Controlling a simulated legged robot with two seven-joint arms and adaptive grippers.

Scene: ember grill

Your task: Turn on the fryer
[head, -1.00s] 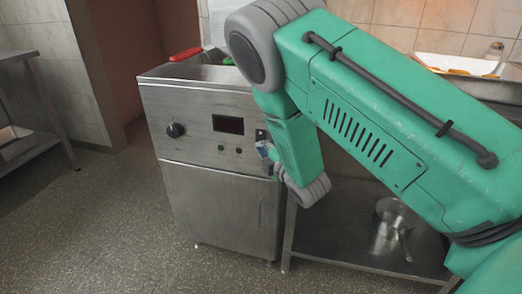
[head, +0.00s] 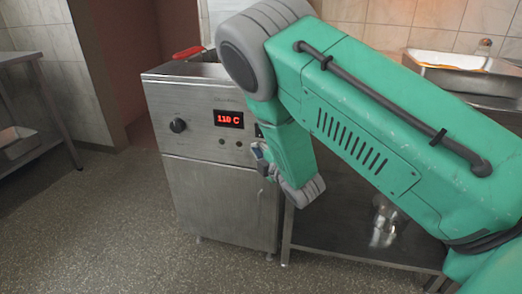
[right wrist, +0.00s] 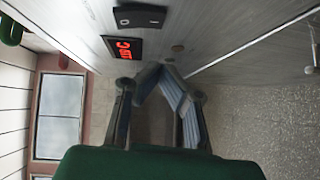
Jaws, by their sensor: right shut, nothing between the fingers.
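My left gripper is not in view.
A red handle (head: 187,53) lies on the fryer top. To the right stands a steel table with a lower shelf (head: 340,235) holding a shiny metal pot (head: 386,222), and a tray (head: 460,75) above. A metal table is at far left. The floor before the fryer is clear.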

